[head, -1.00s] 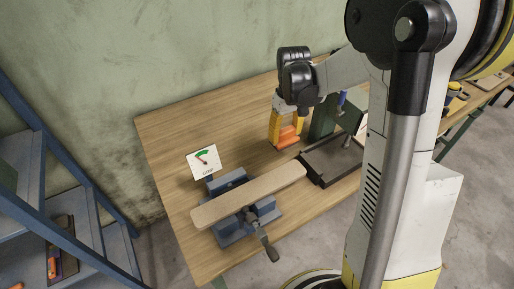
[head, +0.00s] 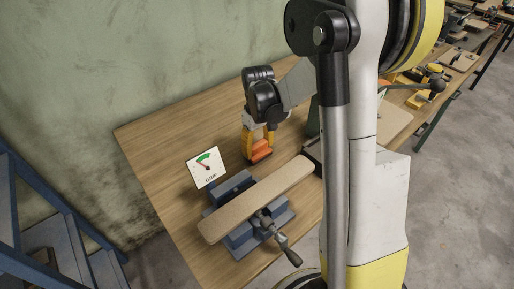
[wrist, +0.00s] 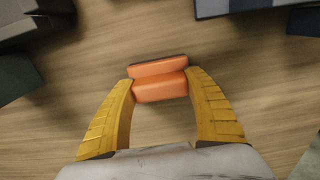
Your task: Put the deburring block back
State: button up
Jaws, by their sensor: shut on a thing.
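The deburring block (head: 262,151) is orange, with a dark edge along one side in the wrist view (wrist: 160,92). My gripper (head: 258,141) points down over the wooden bench, behind the vise. Its two yellow fingers are shut on the block, one at each end, as the wrist view (wrist: 160,84) also shows. The block is close to the bench top; I cannot tell whether it touches it.
The bench top (head: 165,150) is clear at left and back.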

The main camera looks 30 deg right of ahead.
aim_at(257, 144)
jog(key=shift+f, duration=0.25)
jog(key=o, duration=1.1)
jog(key=shift+w, duration=0.1)
jog(key=shift+r, duration=0.1)
notch_tip(257, 144, up, 8)
jog(key=p, duration=0.3)
jog(key=shift+a, duration=0.1)
jog(key=shift+s+a+r+m+t, duration=0.35)
jog(key=shift+s+a+r+t, duration=0.85)
jog(key=shift+s+a+r, duration=1.15)
jog(key=shift+s+a+r+m+t, duration=0.4)
jog(key=shift+s+a+r+t, duration=0.9)
jog(key=shift+s, duration=2)
jog(key=shift+s+a+r+m+t, duration=0.35)
jog(key=shift+s+a+r+t, duration=0.75)
jog(key=shift+s+a+r, duration=1.25)
jog(key=shift+s+d+f, duration=0.4)
jog(key=shift+s+d, duration=0.05)
jog(key=shift+d, duration=0.25)
